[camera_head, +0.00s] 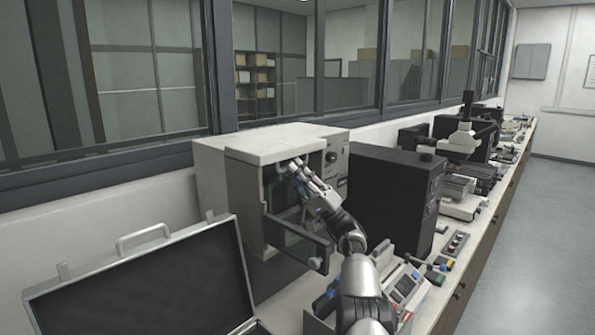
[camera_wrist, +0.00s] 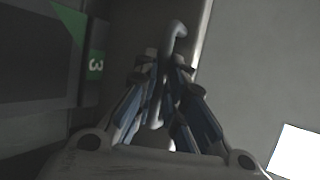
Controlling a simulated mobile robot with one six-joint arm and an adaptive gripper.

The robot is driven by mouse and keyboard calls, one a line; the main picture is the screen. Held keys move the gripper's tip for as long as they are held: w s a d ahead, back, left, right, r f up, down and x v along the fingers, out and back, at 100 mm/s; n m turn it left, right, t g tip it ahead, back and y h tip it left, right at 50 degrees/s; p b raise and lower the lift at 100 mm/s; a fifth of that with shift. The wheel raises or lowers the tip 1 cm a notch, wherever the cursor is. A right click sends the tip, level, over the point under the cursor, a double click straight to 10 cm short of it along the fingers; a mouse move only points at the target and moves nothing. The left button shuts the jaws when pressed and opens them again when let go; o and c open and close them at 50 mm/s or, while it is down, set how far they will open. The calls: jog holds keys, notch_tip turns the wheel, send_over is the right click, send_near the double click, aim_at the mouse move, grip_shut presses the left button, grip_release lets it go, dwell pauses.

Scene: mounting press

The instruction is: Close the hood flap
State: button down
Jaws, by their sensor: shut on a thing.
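The mounting press (camera_head: 235,190) is a pale grey box on the bench with an open front. A dark panel with a round knob, which looks like the hood flap (camera_head: 298,241), stands out from the lower front of the opening, so it is open. My gripper (camera_head: 297,168) is at the upper part of the opening, above that panel. In the wrist view my gripper (camera_wrist: 165,75) has its fingers close together around a grey hooked handle (camera_wrist: 177,38). Its curved end sticks out past the fingertips. I cannot tell which part the handle belongs to.
A green label with a 3 (camera_wrist: 95,64) is on a dark part at left in the wrist view. An open case (camera_head: 150,290) stands in front at left. A black cabinet (camera_head: 395,195) stands close at right. Small devices (camera_head: 405,285) lie near my arm.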

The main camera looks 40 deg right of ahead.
jog(key=c, duration=2.1)
grip_release()
jog(key=shift+w+a+f+m, duration=0.2)
jog(key=shift+w+f+m, duration=0.2)
jog(key=shift+w, duration=0.05)
jog(key=o, duration=0.4)
jog(key=shift+w+a+f, duration=0.1)
jog(key=shift+w, duration=0.15)
jog(key=shift+o, duration=0.2)
jog(key=shift+s, duration=0.1)
jog(key=v, duration=0.7)
jog(key=shift+s+d, duration=0.2)
jog(key=shift+d, duration=0.05)
